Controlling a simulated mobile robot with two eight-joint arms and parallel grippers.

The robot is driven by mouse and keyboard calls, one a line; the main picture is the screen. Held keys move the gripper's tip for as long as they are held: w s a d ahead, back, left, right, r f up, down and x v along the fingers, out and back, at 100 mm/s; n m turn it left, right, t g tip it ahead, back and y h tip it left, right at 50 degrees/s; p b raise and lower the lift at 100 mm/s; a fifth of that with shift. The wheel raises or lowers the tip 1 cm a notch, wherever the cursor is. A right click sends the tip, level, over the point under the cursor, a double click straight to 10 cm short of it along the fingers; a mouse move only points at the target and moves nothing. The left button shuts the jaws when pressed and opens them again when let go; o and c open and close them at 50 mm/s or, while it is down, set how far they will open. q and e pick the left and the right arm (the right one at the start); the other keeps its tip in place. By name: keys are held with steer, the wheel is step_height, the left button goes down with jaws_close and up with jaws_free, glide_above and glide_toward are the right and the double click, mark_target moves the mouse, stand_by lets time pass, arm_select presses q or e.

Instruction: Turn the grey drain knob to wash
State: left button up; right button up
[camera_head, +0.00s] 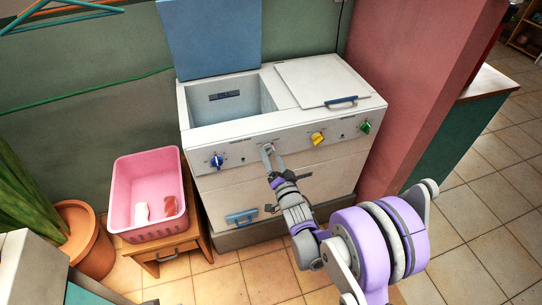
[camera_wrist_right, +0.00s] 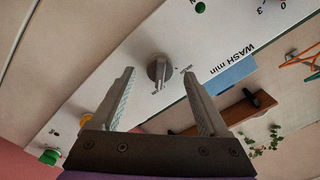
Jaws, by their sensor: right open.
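The grey drain knob (camera_wrist_right: 158,71) is on the white front panel (camera_wrist_right: 110,85) of the washing machine, with its grip bar pointing roughly down in the right wrist view. My right gripper (camera_wrist_right: 160,76) is open, with one finger on each side of the knob in that view and a visible gap on both sides. In the head view my right gripper (camera_head: 272,154) is at the panel, between the blue knob (camera_head: 217,161) and the yellow knob (camera_head: 318,138), and largely hides the grey knob. My left gripper is not in view.
The washing machine (camera_head: 250,185) has a raised blue lid (camera_head: 209,38) and a closed white lid (camera_head: 322,78). A green knob (camera_head: 366,127) is at the panel's right. A pink basket (camera_head: 151,182) stands on a wooden stool to the left. A pink wall (camera_head: 420,80) borders the right side.

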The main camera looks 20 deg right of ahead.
steer(key=shift+w, duration=0.65)
jaws_close()
